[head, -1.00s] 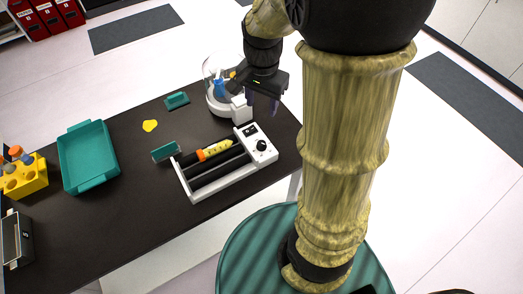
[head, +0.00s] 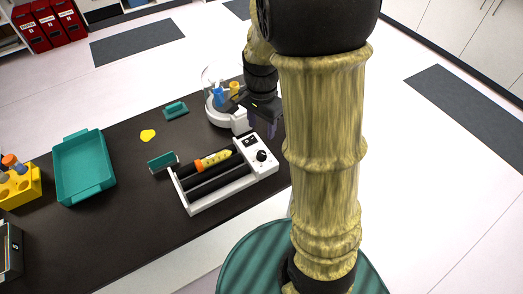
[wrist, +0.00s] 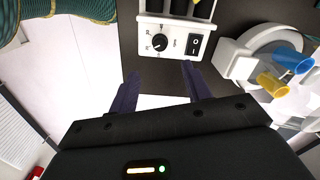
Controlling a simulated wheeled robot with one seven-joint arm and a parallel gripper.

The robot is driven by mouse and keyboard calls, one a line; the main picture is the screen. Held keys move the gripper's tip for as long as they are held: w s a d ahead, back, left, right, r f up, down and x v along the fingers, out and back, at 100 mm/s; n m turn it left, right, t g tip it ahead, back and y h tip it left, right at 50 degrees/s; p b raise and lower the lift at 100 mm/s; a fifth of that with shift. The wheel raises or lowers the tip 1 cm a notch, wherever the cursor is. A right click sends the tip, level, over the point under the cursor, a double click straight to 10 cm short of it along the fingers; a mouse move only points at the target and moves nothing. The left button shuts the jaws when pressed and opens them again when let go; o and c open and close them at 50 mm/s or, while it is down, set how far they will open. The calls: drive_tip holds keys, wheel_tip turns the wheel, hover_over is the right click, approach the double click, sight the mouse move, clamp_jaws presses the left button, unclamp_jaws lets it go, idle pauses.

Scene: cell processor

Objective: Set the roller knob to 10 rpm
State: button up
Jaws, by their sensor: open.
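The roller (head: 229,197) is a white frame with black rollers on the dark table, with a yellow tube (head: 214,160) with an orange cap lying on it. Its white control panel holds a black knob (head: 261,156), which also shows in the wrist view (wrist: 159,43) with a white pointer mark and a dial scale too small to read. A black rocker switch (wrist: 194,44) sits beside the knob. My gripper (wrist: 158,80) is open and empty, its two purple fingers apart, just short of the panel in the wrist view. In the head view my gripper (head: 263,128) hangs near the panel's back end.
A white centrifuge (head: 222,110) with a clear lid and blue and yellow tubes stands close behind the roller. A teal tray (head: 112,178), a yellow tube rack (head: 36,187) and a small teal block (head: 163,161) are to the left.

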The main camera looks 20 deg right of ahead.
sight(261, 153)
wheel_tip(261, 153, down, 12)
drive_tip(key=shift+r+b, duration=0.1)
drive_tip(key=shift+b, duration=0.5)
drive_tip(key=c, duration=1)
